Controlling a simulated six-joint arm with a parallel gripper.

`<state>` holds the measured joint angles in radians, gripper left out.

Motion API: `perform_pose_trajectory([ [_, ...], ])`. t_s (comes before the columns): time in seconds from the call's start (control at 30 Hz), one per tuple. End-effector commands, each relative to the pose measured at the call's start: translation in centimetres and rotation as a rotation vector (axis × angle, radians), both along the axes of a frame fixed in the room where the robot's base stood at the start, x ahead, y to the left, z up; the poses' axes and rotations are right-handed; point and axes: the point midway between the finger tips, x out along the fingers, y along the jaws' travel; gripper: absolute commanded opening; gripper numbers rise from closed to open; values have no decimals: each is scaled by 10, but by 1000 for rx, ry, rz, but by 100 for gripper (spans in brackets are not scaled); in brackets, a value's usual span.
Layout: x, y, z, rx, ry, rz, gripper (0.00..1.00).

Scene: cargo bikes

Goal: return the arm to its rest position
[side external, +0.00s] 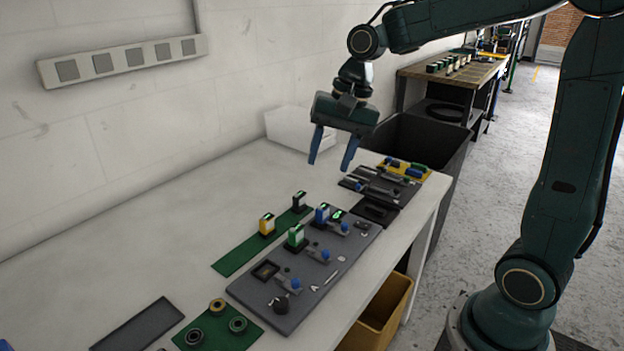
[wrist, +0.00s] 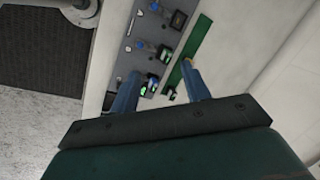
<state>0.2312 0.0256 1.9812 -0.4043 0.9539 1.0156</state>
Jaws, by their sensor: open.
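My arm reaches over the white table from the right in the side external view. My gripper (side external: 331,163) hangs above the far part of the table with its two blue fingers pointing down. The fingers are apart with nothing between them. In the wrist view my gripper (wrist: 162,92) also shows spread and empty, above the grey board and green strip. The fingers appear well clear of the table and of the objects below.
A grey fixture board (side external: 318,285) holds several small blocks and blue-knobbed clamps. Beside it lies a green strip (side external: 240,258) with a yellow and a dark block. A dark tray (side external: 140,328), a green mat with rings (side external: 240,343), a black bin (side external: 425,140) and a yellow crate (side external: 385,315) are around.

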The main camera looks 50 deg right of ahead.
Motion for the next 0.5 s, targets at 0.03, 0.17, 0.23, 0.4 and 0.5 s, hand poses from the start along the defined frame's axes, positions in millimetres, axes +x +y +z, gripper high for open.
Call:
perform_pose_trajectory([
  [0.03, -10, 4, 6, -20, -24, 38, 47],
  [0.17, -33, 11, 16, -72, -80, 142, 47],
  [0.23, -46, 14, 21, -102, -109, 198, 47],
  [0.4, -77, 19, 28, -175, -175, 330, 47],
  [0.5, -96, 20, 30, -220, -209, 407, 47],
])
